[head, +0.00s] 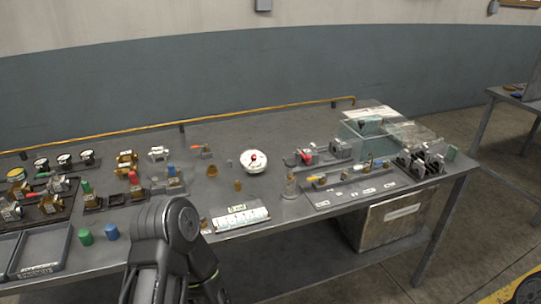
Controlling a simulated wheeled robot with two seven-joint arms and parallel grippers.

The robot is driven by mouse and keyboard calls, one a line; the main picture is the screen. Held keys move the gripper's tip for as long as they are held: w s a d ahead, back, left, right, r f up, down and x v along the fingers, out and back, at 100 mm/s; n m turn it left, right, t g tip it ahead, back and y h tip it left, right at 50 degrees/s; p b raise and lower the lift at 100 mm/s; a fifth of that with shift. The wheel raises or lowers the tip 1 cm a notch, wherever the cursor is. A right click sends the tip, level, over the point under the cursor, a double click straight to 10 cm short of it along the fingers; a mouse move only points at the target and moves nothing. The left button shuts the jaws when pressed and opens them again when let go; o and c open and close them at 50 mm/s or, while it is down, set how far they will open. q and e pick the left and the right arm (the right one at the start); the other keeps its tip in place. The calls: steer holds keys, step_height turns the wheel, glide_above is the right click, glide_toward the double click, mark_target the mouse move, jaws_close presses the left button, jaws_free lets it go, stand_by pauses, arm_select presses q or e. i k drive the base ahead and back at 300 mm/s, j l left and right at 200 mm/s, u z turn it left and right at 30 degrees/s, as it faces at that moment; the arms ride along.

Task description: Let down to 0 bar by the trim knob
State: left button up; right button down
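A round white dial gauge (254,161) with a red mark at its middle lies on the grey workbench (340,226); its reading is too small to make out. I cannot tell which part is the trim knob. A red knob-like part (305,157) sits on a grey block fitting to the right of the gauge. Small brass fittings (238,185) stand near the gauge. A dark link of my arm rises at the bottom, left of the middle. Neither of my grippers is in view.
A clear box (367,135) stands at the back right. A base plate (362,192) with fittings lies before it. A white labelled strip (240,219) lies at the front edge. Trays (42,248), green and blue cylinders (86,237) and several fittings fill the left. A yellow rail (260,113) runs behind.

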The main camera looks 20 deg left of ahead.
mark_target(238, 184)
steer(key=i+u, duration=0.35)
steer(key=i+j+u, duration=0.1)
steer(key=u, duration=0.3)
